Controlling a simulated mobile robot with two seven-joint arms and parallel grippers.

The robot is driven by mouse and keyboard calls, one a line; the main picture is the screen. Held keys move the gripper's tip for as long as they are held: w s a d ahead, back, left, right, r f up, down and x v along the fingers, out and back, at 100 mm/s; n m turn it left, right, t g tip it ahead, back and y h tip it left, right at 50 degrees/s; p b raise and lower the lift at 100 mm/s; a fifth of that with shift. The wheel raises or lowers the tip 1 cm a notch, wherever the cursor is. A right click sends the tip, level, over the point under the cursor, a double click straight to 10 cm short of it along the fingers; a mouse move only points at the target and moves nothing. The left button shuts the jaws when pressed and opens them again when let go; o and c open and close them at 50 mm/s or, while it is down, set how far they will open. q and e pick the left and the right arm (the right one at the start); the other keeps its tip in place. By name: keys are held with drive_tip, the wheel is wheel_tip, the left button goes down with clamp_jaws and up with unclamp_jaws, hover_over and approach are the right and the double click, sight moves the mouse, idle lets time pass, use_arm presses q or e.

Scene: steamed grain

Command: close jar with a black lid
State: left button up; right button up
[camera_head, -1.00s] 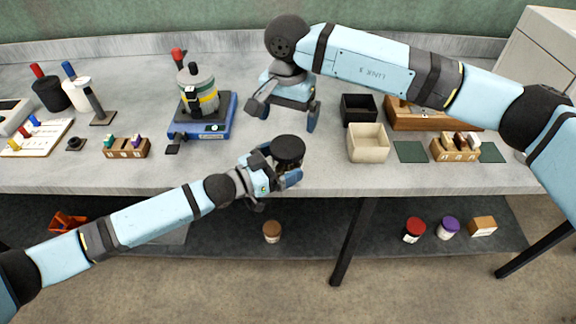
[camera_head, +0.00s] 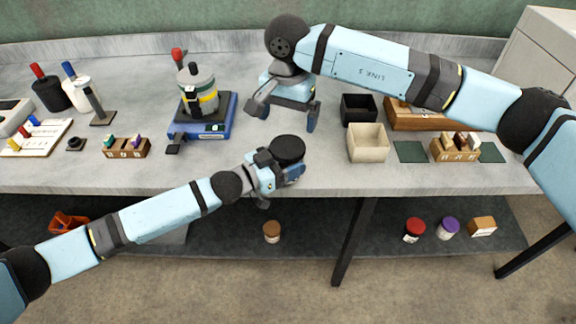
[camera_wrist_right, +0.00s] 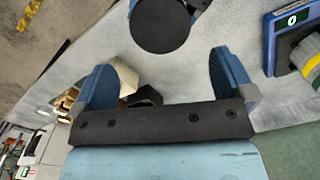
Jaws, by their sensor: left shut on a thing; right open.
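The black lid (camera_head: 287,149) sits on top of the jar held by my left gripper (camera_head: 286,173), near the front edge of the table. The jar body is hidden under the lid and behind the gripper, and I cannot tell how tightly the lid sits. The lid also shows as a dark disc at the top of the right wrist view (camera_wrist_right: 160,24). My right gripper (camera_head: 285,117) is open and empty, above and behind the lid in the head view. In the right wrist view, the lid lies beyond its spread fingers (camera_wrist_right: 164,80), apart from them.
A blue scale or stirrer (camera_head: 222,126) with a grey-and-yellow container stands to the left. A black box (camera_head: 359,109) and a cream box (camera_head: 368,143) stand to the right. Jars with brown (camera_head: 272,226), red (camera_head: 414,224) and purple (camera_head: 448,223) lids are on the lower shelf.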

sight(288, 146)
drive_tip(key=shift+f, duration=4)
drive_tip(key=c, duration=0.8)
drive_tip(key=m, duration=0.4)
drive_tip(key=shift+m, duration=0.4)
drive_tip(key=m, duration=1.1)
